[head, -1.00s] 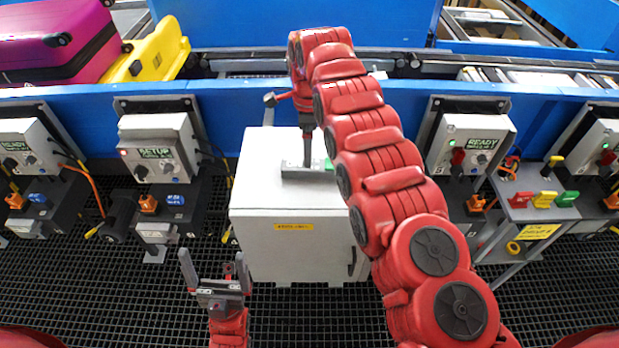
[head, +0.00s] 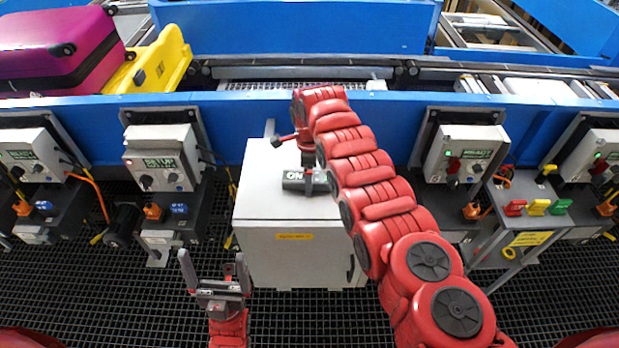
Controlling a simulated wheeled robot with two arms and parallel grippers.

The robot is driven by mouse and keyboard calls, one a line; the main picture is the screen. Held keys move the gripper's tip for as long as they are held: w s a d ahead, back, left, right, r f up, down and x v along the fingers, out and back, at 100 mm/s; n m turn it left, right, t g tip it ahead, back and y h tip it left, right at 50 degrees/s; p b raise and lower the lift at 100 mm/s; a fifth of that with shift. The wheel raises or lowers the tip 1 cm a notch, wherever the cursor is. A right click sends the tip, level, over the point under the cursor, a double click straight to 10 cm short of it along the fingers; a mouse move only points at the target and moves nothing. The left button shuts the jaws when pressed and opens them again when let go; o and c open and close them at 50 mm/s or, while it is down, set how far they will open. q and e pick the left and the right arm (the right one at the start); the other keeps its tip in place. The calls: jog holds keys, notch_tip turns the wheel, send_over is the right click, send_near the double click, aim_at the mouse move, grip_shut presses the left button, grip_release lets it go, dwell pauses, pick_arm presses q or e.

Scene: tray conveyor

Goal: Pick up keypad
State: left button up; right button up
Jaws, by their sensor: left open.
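A small dark device with a white "ON" marking (head: 293,181), which looks like the keypad, is on top of the white cabinet (head: 292,260). My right gripper (head: 308,188) reaches down from above with its dark fingers at the device, covering part of it. I cannot tell whether the fingers are closed on it or only beside it, nor whether the device touches the cabinet top. My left gripper (head: 213,263) is open and empty, pointing up at the lower left in front of the cabinet, apart from the device.
Control boxes stand on both sides, one at the left (head: 161,158) and one at the right (head: 466,153). A stand with red, yellow and green tags (head: 537,208) is at the right. Blue conveyor walls run behind, with magenta (head: 62,45) and yellow (head: 152,65) cases. The floor is dark grating.

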grip_shut()
dwell(0.4)
jog(key=shift+d+r, duration=0.1)
jog(key=shift+r, duration=0.1)
